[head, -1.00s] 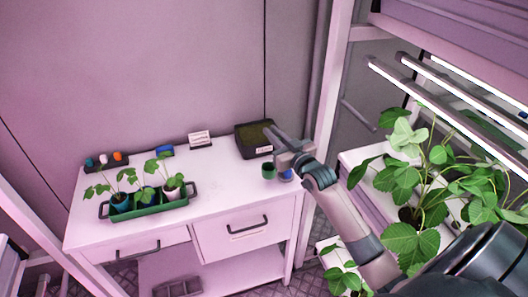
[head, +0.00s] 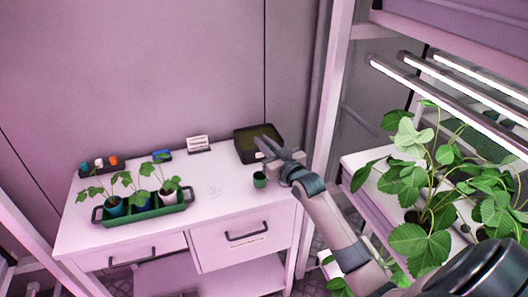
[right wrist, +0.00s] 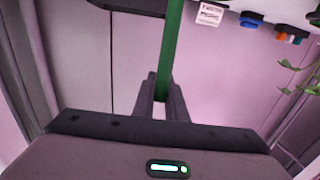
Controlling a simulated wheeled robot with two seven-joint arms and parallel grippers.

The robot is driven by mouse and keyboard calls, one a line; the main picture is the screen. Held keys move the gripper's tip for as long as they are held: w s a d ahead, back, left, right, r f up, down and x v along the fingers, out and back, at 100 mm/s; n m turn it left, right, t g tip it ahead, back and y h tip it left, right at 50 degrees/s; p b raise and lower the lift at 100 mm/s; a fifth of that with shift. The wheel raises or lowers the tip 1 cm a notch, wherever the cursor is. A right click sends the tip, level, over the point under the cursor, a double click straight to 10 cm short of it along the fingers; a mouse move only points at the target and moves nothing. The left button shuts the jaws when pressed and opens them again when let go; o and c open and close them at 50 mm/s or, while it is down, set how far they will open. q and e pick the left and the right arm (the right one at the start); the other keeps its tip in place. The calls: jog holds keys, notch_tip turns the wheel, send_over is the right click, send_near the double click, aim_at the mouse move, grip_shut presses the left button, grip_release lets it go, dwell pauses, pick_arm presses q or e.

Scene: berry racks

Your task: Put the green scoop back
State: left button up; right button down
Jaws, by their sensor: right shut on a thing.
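My right gripper (head: 272,149) is over the back right of the white table (head: 215,198), in front of the black box. In the right wrist view, its fingers (right wrist: 161,103) are shut on the straight green handle of the scoop (right wrist: 172,45). The handle runs up out of that picture. In the head view, a small dark green cup-shaped thing (head: 260,179) shows just below the gripper. I cannot tell whether it is the scoop's bowl or a separate cup. My left gripper is not in view.
The open black box (head: 243,151) stands at the back right. A green tray (head: 150,214) with potted seedlings is on the left. A white card (head: 197,143) and a blue thing (head: 161,155) stand at the back. Leafy plants (head: 410,190) fill the right rack.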

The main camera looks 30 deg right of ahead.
jog(key=shift+f+b, duration=0.6)
jog(key=shift+f, duration=0.5)
jog(key=c, duration=1.8)
grip_release()
jog(key=shift+r, duration=0.2)
jog(key=s+b, duration=0.3)
jog(key=s, duration=0.9)
jog(key=shift+a, duration=0.25)
